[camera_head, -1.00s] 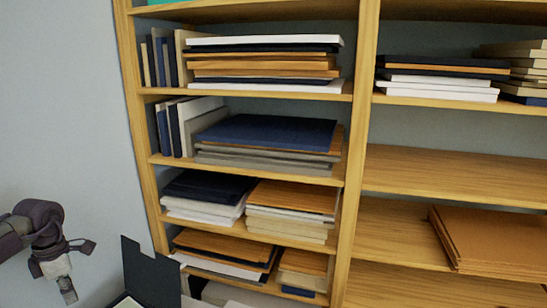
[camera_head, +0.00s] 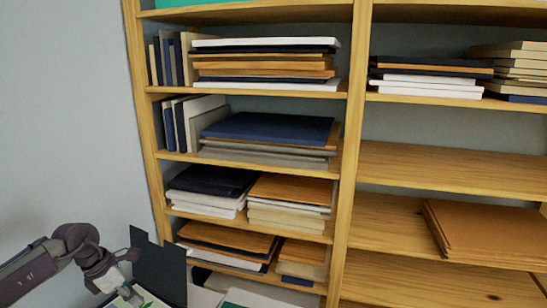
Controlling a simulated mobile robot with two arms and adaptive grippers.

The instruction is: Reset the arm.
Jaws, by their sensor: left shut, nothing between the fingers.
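My left arm comes in at the lower left. Its left gripper (camera_head: 133,297) points down near the bottom edge of the head view, in front of a dark upright panel (camera_head: 165,272). The gripper is small and partly cut off by the frame; its fingers are shut with nothing visible between them. My right gripper is not in view.
A wooden shelf unit (camera_head: 347,190) fills the middle and right, holding stacks of boards and books. Brown boards (camera_head: 488,232) lie on a right shelf. A pale surface with papers (camera_head: 252,298) shows at the bottom. A plain wall (camera_head: 65,110) is at left.

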